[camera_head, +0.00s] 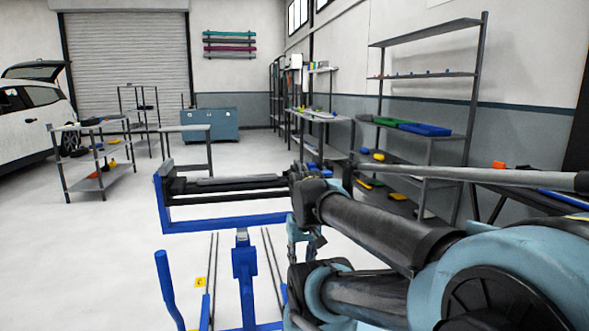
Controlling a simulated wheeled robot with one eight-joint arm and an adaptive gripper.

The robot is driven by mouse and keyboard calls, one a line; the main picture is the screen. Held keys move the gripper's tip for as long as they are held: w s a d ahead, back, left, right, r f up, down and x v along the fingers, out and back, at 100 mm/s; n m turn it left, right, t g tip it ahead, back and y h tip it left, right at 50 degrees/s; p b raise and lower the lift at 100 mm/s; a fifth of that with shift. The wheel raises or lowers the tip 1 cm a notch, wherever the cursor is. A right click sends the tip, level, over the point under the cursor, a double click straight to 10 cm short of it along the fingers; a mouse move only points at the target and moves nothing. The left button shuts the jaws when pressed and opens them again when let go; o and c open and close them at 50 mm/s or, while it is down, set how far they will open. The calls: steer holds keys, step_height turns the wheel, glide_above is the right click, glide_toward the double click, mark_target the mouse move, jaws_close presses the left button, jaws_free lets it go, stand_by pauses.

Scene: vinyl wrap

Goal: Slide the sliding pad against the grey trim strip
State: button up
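A blue stand (225,226) is in front of me, left of my arm. It carries dark horizontal bars (228,199). A dark flat piece (237,180) lies along the upper bar. I cannot tell whether this piece is the sliding pad or a part of the stand. I cannot make out a grey trim strip with certainty. My arm reaches in from the lower right, and its joints end beside the right end of the bars. My gripper's fingers cannot be made out among the arm links, so its hold and any contact are hidden.
Shelves with bins and tools (424,128) stand along the right wall. A table (545,190) is close behind my arm on the right. A shelf cart (98,165) and a white car (32,118) are at left.

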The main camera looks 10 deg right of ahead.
steer(key=w+d+r+g+h, duration=0.1)
steer(key=w+r, duration=0.7)
steer(key=r, duration=0.3)
steer(key=w+d+r, duration=0.1)
steer(key=w+r, duration=0.8)
steer(key=r, duration=0.3)
steer(key=g+h, duration=0.1)
glide_toward(296, 162)
steer(key=f, duration=0.2)
steer(key=d+f, duration=0.1)
steer(key=f, duration=0.4)
steer(key=shift+w+d+f, duration=0.1)
steer(key=shift+d+f, duration=0.2)
steer(key=shift+d, duration=0.05)
steer(key=shift+c, duration=0.6)
jaws_close()
